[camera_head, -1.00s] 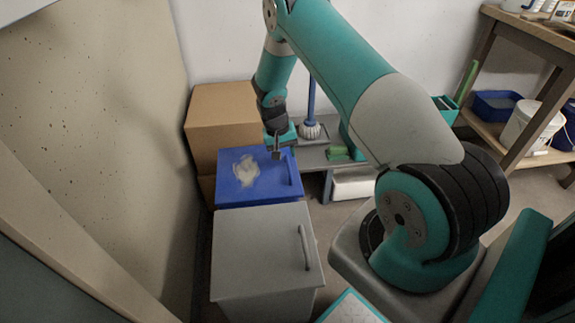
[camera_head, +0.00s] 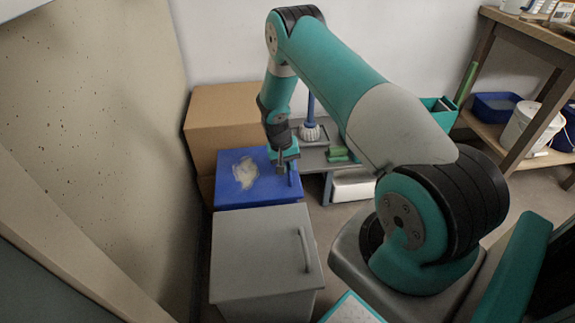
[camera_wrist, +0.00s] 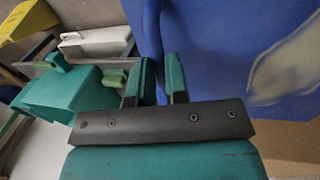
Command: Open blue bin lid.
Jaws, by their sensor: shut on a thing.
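The blue bin lid (camera_head: 228,190) lies flat on its bin, behind the grey bin, with a pale patch on its top. Its blue handle (camera_head: 291,181) runs along the right edge. My gripper (camera_head: 285,167) is at this handle from above. In the wrist view my gripper (camera_wrist: 156,82) has its two teal fingers on either side of a blue strip, shut on the handle. The blue lid (camera_wrist: 215,60) fills the right of that view. The fingers partly hide the grip.
A grey lidded bin (camera_head: 256,255) stands in front of the blue one. A cardboard box (camera_head: 220,120) is behind it and a wall stands close on the left. A low grey shelf (camera_head: 315,160) with a brush (camera_head: 309,131) is at the right.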

